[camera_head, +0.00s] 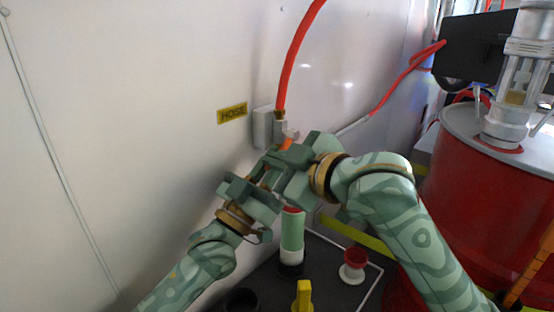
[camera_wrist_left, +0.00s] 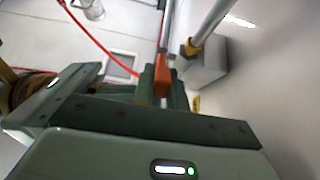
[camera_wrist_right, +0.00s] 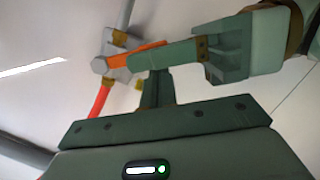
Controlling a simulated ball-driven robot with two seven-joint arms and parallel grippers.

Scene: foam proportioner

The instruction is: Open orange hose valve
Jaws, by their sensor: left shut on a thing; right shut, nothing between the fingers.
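The orange valve handle (camera_wrist_right: 145,49) shows in the right wrist view on a grey valve body (camera_wrist_right: 117,62) with brass fittings. It points sideways, roughly across the line of pipe and hose. My left gripper (camera_wrist_right: 166,55) is shut on the handle's outer end; the left wrist view also shows the orange handle (camera_wrist_left: 161,80) between its fingers. My right gripper (camera_wrist_right: 156,84) is shut and empty, close below the handle and the left fingers. In the head view only a bit of the orange handle (camera_head: 287,143) shows; both grippers hide the rest.
A red-orange hose (camera_head: 296,62) rises from the valve along the white wall, beside a yellow HOSE label (camera_head: 232,113). A red drum (camera_head: 475,205) stands at the right. Below the arms are a green-and-white cylinder (camera_head: 292,238), a red-and-white knob (camera_head: 354,264) and a yellow handle (camera_head: 304,296).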

